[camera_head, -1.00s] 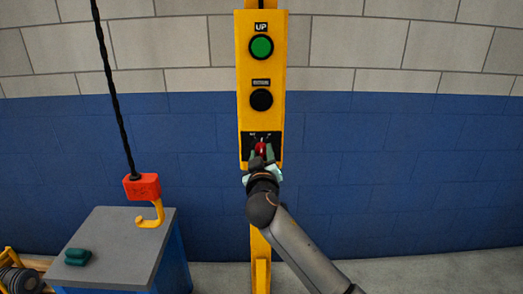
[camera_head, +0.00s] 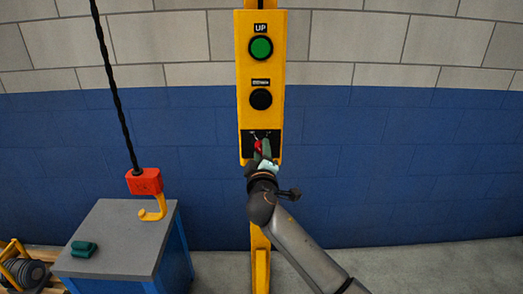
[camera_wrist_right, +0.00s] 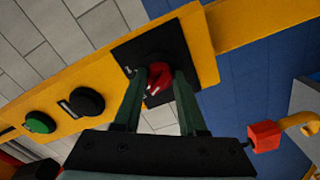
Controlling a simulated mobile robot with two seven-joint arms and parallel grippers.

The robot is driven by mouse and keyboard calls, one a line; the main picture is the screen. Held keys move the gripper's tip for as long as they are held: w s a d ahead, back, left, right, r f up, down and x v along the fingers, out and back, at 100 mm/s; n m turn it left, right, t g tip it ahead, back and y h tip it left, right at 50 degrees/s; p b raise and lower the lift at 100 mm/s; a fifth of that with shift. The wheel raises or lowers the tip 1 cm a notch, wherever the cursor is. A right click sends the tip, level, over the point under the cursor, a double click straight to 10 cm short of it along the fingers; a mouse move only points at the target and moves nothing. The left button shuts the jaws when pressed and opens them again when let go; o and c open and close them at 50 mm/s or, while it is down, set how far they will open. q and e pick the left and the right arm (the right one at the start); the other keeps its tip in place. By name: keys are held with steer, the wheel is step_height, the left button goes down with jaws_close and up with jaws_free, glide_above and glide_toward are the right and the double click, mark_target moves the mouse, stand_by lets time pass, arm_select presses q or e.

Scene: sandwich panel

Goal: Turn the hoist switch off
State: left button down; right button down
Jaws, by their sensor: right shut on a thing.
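The hoist switch is a red rotary knob (camera_head: 258,146) on a black plate (camera_head: 275,134) at the bottom of the yellow control panel (camera_head: 245,70). My right gripper (camera_head: 264,152) is at the knob from below and partly hides it. In the right wrist view the two green fingers of the right gripper (camera_wrist_right: 158,84) stand on either side of the red knob (camera_wrist_right: 157,90), shut on it. The knob looks tilted in the head view. Its marks are too small to read. My left gripper is not in view.
Above the switch are a black button (camera_head: 261,99) and a green button (camera_head: 261,48) under an UP label. A red hoist block (camera_head: 145,181) with a yellow hook hangs by a grey-topped cabinet (camera_head: 115,235). A green object (camera_head: 83,249) lies on the cabinet.

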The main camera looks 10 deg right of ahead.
steer(key=shift+f, duration=0.1)
steer(key=shift+c, duration=2.3)
jaws_free()
steer(key=s+a+b, duration=0.1)
steer(key=s+a, duration=0.1)
steer(key=s, duration=1)
steer(key=shift+s+a, duration=0.15)
steer(key=shift+a, duration=0.05)
steer(key=s+f+m+g+y+p, duration=0.15)
steer(key=s+f, duration=0.25)
steer(key=f, duration=0.6)
steer(key=s+f+g+y, duration=0.2)
steer(key=s+f+g, duration=0.1)
steer(key=f, duration=0.6)
steer(key=s+d+f+m+g+y, duration=0.1)
steer(key=s+d+f+m+g, duration=0.1)
steer(key=s+f, duration=0.5)
steer(key=s+d+f+m+g+y+p, duration=0.1)
steer(key=s+d+f+m, duration=0.2)
steer(key=s+f, duration=0.5)
steer(key=s+m, duration=0.1)
steer(key=s, duration=0.5)
steer(key=shift+d+g, duration=0.15)
steer(key=shift+g, duration=0.2)
